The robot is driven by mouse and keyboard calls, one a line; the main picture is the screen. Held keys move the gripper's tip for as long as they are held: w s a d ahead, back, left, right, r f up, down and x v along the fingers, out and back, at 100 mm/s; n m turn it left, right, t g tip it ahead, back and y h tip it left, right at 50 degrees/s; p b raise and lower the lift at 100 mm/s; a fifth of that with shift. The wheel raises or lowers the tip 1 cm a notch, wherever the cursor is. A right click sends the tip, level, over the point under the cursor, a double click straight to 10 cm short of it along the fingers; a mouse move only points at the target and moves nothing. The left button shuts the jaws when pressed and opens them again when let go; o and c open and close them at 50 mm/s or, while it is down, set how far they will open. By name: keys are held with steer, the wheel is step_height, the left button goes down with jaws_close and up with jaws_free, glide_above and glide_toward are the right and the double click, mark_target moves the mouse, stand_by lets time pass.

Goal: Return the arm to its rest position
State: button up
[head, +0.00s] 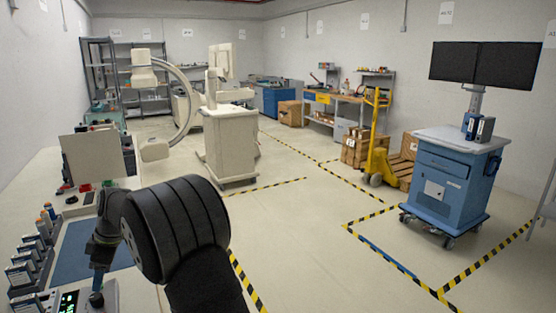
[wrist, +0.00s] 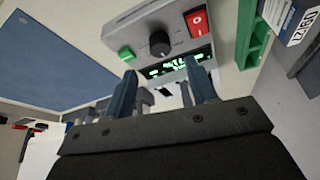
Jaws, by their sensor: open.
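My gripper (wrist: 162,84) is open in the wrist view, its two blue-grey fingers apart and nothing held between them. Just beyond the fingertips is a grey control box (wrist: 150,22) with a green button, a black knob, a red switch and a lit green display. Whether the fingers touch the box I cannot tell. In the head view my dark arm fills the lower middle and hides part of the bench. The box's green display (head: 68,301) shows at the lower left edge there.
A blue mat (wrist: 50,45) lies beside the box. Several small boxes (head: 22,272) stand along the bench's left side, near a pale panel (head: 93,157). A blue cart (head: 452,185) with two monitors stands on the right. The floor (head: 310,230) between is clear, with striped tape.

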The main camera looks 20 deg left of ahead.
mark_target(97, 296)
steer(key=x, duration=0.7)
steer(key=shift+d, duration=0.1)
